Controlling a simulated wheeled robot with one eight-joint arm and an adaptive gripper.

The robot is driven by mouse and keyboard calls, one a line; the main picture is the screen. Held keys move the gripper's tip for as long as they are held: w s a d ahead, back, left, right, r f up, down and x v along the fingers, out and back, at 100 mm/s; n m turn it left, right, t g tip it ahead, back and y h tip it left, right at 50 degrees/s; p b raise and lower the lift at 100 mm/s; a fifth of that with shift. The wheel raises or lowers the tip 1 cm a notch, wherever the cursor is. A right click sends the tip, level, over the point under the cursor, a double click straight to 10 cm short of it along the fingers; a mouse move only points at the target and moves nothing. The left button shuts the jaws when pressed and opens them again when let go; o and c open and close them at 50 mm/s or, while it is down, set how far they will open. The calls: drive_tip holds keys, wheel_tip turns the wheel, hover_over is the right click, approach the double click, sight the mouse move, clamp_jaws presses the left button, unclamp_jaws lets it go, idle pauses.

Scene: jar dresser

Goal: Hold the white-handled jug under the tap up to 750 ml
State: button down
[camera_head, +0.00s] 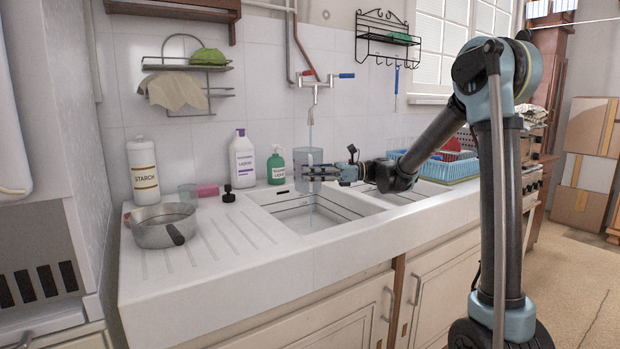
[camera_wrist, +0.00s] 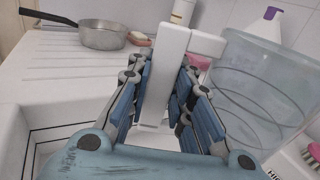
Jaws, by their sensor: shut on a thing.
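The clear jug (camera_head: 308,157) is over the sink (camera_head: 322,222), under the tap (camera_head: 317,88). A thin water stream (camera_head: 310,128) runs down from the spout toward it. A pale streak also shows below the jug; whether water gets past it, I cannot tell. My gripper (camera_head: 322,173) is on the jug's right side. In the wrist view, my gripper (camera_wrist: 165,84) is shut on the white handle (camera_wrist: 172,62), with the clear jug wall (camera_wrist: 262,85) to its right. The jug looks roughly upright in the head view. The water level cannot be read.
A saucepan (camera_head: 165,232), starch bottle (camera_head: 143,172), white bottle (camera_head: 242,158) and green bottle (camera_head: 276,167) stand left of and behind the sink. A blue dish rack (camera_head: 452,167) is at the right. A wire shelf (camera_head: 388,38) hangs on the wall.

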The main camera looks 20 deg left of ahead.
drive_tip(key=shift+w+a, duration=0.25)
drive_tip(key=shift+w, duration=1.4)
drive_tip(key=shift+w+a, duration=0.2)
drive_tip(key=shift+w, duration=1.4)
idle(4.8)
